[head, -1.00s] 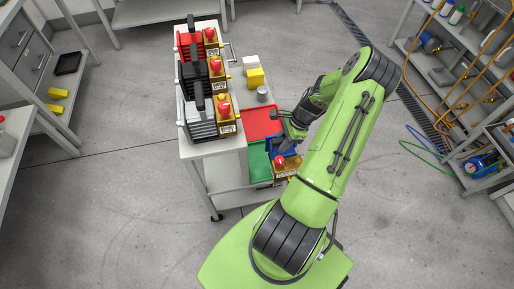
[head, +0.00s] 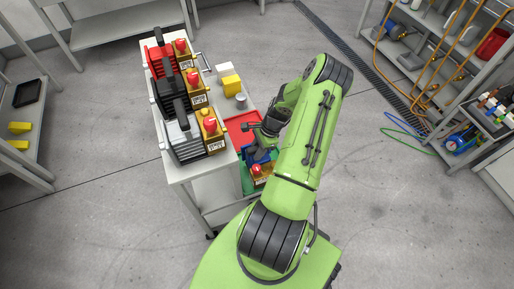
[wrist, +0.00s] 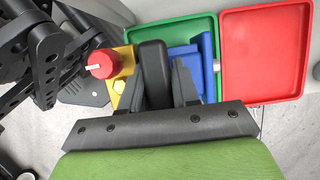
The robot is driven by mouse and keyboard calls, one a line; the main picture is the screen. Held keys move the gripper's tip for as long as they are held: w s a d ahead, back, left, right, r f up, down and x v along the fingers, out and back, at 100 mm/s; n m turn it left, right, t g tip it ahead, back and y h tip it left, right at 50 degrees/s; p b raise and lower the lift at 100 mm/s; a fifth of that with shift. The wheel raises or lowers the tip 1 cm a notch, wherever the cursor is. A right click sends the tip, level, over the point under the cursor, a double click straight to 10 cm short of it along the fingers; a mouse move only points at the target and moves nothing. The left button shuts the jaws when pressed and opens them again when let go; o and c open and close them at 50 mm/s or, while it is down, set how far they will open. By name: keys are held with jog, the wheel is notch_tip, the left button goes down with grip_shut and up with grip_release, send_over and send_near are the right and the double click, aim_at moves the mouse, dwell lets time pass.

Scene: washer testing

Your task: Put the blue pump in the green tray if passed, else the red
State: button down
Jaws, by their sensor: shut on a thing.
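The blue pump (head: 262,156) has a blue finned body, a yellow front block and a red knob. In the wrist view its body (wrist: 190,58) shows right of a black handle, and its red knob (wrist: 103,64) at left. My gripper (head: 265,140) is shut on that handle (wrist: 155,75), a finger on each side. The green tray (wrist: 172,31) is partly hidden behind the pump, which overlaps it in both views; whether the pump touches it I cannot tell. The red tray (head: 238,124) lies beside the green one, empty in the wrist view (wrist: 262,50).
Red (head: 158,58), black (head: 167,92) and grey (head: 184,140) pumps stand on the cart's upper top. A yellow block (head: 231,85), a white block (head: 224,71) and a small grey cylinder (head: 241,102) are beyond the red tray.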

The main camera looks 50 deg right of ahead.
notch_tip(320, 180, down, 3)
jog(key=shift+w+r+b, duration=0.1)
jog(key=shift+w+b, duration=0.05)
jog(key=shift+b, duration=0.25)
jog(key=c, duration=0.8)
grip_release()
jog(key=shift+s, duration=0.2)
jog(key=p+v, duration=0.3)
jog(key=v, duration=0.9)
